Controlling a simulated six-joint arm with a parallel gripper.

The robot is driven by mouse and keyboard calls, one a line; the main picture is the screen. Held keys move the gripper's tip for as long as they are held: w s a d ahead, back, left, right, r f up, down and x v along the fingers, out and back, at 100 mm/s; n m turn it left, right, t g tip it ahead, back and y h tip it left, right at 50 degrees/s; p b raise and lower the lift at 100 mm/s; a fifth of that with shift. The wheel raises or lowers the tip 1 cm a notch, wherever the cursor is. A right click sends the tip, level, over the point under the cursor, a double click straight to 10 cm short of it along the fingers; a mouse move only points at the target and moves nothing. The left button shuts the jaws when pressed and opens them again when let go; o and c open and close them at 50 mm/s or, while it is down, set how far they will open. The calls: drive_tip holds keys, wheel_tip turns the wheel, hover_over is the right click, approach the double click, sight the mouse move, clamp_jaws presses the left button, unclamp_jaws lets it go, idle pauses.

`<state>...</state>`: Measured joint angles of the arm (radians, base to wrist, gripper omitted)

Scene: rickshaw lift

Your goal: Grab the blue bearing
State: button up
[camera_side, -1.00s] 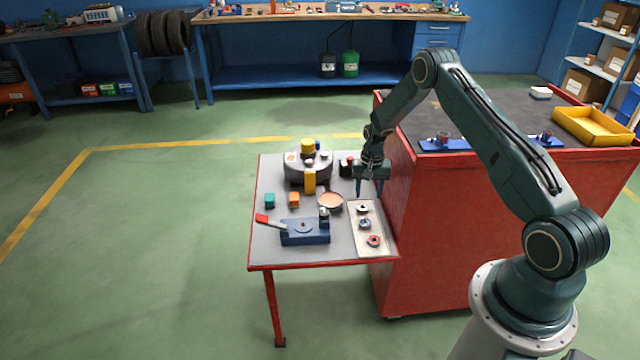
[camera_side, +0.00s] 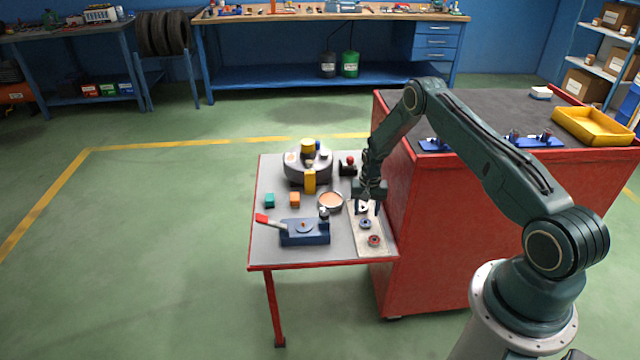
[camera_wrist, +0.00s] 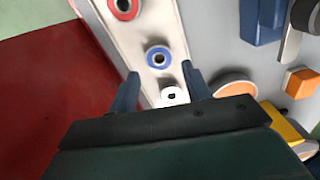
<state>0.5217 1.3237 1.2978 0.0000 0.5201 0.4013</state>
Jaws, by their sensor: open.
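The blue bearing (camera_side: 365,224) lies in the middle of a pale tray (camera_side: 360,246) on the small table. In the wrist view the blue bearing (camera_wrist: 158,57) sits just beyond my fingertips, roughly centred between them. My gripper (camera_side: 367,211) is open and empty, pointing down over the far part of the tray. In the wrist view the gripper's fingers (camera_wrist: 160,72) stand on either side of a white-looking bearing (camera_wrist: 171,96), which is partly hidden by the gripper body. A red bearing (camera_side: 374,240) lies at the tray's near end.
Orange (camera_side: 295,199) and teal (camera_side: 270,200) blocks lie farther left. A tall red cabinet (camera_side: 440,230) stands close on the right.

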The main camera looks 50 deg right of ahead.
sight(366, 219)
drive_tip(key=shift+f, duration=2.35)
drive_tip(key=c, duration=0.8)
